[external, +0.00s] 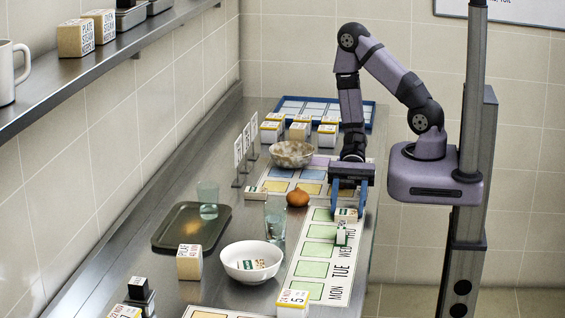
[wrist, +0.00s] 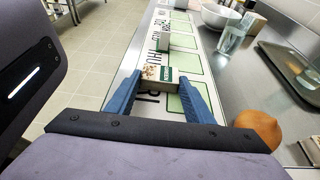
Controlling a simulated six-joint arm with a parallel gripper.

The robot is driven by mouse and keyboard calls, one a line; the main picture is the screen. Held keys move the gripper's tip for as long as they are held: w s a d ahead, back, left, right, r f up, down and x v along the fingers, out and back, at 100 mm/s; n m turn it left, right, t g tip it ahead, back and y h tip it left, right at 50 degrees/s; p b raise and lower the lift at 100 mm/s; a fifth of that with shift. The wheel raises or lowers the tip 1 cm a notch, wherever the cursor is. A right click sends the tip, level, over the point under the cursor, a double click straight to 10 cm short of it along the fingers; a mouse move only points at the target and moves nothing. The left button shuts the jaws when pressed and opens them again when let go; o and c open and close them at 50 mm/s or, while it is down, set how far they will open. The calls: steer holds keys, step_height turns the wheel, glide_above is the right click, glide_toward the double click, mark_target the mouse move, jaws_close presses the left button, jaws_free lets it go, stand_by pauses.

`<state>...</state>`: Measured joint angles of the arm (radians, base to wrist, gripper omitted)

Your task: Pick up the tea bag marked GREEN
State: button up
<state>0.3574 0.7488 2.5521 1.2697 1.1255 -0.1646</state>
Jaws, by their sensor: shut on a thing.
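My gripper (external: 347,213) is over the weekday strip at the right of the counter. Its two blue fingers are shut on a small tea bag packet (wrist: 160,74) with a pale face and a dark green label. The lettering on it is too small to read surely. The held packet also shows in the external view (external: 346,216). A second small packet with green on it (external: 342,236) stands on the strip just in front. A white bowl (external: 234,263) holds more labelled packets, their print unclear.
The weekday strip (external: 325,292) has green squares. An orange fruit (external: 297,198) sits close left of my gripper. Two glasses (external: 275,222) (external: 208,200), a dark tray (external: 168,238) and a speckled bowl (external: 291,154) stand around. Boxes stand at the back.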

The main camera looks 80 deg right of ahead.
step_height(320, 180, up, 10)
steer(key=p, duration=0.9)
